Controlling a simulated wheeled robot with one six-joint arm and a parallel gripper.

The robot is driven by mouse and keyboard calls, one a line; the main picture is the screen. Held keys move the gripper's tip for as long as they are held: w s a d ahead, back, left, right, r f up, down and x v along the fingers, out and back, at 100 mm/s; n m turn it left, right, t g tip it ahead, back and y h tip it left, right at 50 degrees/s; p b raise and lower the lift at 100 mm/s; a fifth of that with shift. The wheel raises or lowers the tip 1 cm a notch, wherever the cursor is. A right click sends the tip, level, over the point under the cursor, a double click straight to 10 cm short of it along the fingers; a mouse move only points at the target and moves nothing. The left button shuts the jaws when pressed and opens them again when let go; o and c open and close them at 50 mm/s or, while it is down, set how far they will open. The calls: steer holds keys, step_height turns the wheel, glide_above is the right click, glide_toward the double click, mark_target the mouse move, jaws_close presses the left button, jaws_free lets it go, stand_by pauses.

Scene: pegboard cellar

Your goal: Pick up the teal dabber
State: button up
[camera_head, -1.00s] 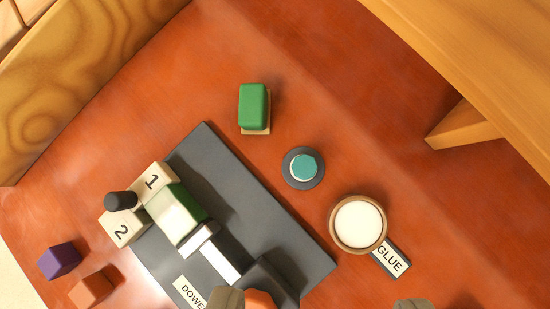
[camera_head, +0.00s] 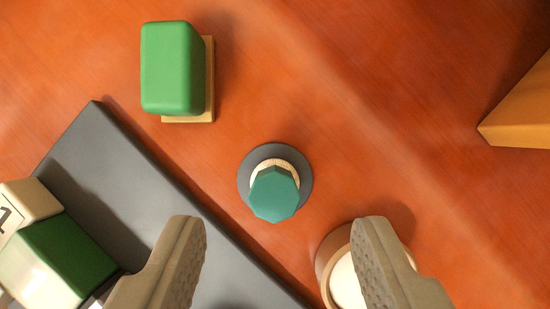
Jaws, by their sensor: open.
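The teal dabber (camera_head: 274,194) has a faceted teal top above a pale ring. It stands on a round dark grey base (camera_head: 245,183) on the reddish-brown wooden surface, near the middle of the view. My gripper (camera_head: 275,240) is open, with one grey finger at the lower left and one at the lower right. In the picture the dabber lies just above the gap between the fingertips, and nothing is between them. I cannot tell the exact height of the fingers above it.
A round wooden pot with white contents (camera_head: 345,283) is partly hidden behind the right finger. A green block on a tan base (camera_head: 173,70) stands upper left. A dark grey board (camera_head: 110,170) with a green-and-cream block (camera_head: 60,258) lies left. A wooden piece (camera_head: 520,115) juts in at right.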

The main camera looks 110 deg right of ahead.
mark_target(274, 198)
steer(key=shift+x, duration=2.6)
jaws_close()
step_height(274, 198, up, 10)
steer(key=shift+r, duration=0.1)
steer(key=c, duration=1)
jaws_free()
